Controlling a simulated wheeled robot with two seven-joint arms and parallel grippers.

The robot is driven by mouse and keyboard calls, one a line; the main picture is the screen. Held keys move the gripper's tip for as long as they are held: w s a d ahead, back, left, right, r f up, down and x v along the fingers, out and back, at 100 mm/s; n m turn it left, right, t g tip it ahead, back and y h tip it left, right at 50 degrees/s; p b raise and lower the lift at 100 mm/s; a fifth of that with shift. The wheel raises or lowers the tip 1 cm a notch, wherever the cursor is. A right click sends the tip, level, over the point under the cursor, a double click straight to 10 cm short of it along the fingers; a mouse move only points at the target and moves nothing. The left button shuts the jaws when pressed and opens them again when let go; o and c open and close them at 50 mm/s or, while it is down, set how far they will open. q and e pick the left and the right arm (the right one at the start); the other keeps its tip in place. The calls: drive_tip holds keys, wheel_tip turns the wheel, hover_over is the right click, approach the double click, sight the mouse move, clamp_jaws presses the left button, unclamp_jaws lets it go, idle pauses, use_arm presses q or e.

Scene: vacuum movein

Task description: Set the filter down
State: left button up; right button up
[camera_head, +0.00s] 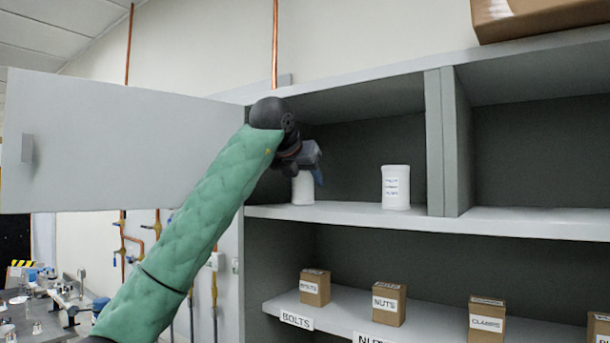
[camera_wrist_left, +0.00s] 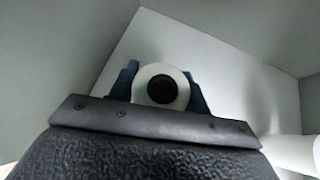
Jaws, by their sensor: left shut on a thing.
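The filter (camera_head: 303,188) is a white cylinder at the left end of the upper shelf (camera_head: 340,213) in the head view. My left gripper (camera_head: 318,178) is shut on it, reaching into the compartment from the left. In the left wrist view the filter (camera_wrist_left: 160,88) shows as a white round end with a dark centre, between the two blue-grey fingers of my left gripper (camera_wrist_left: 160,92). Its lower end looks at or very near the shelf surface; I cannot tell whether it touches. The gripper hides its upper part. My right gripper is not in view.
A labelled white canister (camera_head: 396,187) stands right of the filter, near a grey divider (camera_head: 447,142). The open cabinet door (camera_head: 118,145) is at the left. Small labelled boxes, such as the NUTS box (camera_head: 388,303), stand on the lower shelf. Shelf room between filter and canister is clear.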

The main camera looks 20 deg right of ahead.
use_arm(q)
drive_tip(key=shift+d+f, duration=0.15)
drive_tip(key=o, duration=1)
drive_tip(key=shift+o, duration=0.7)
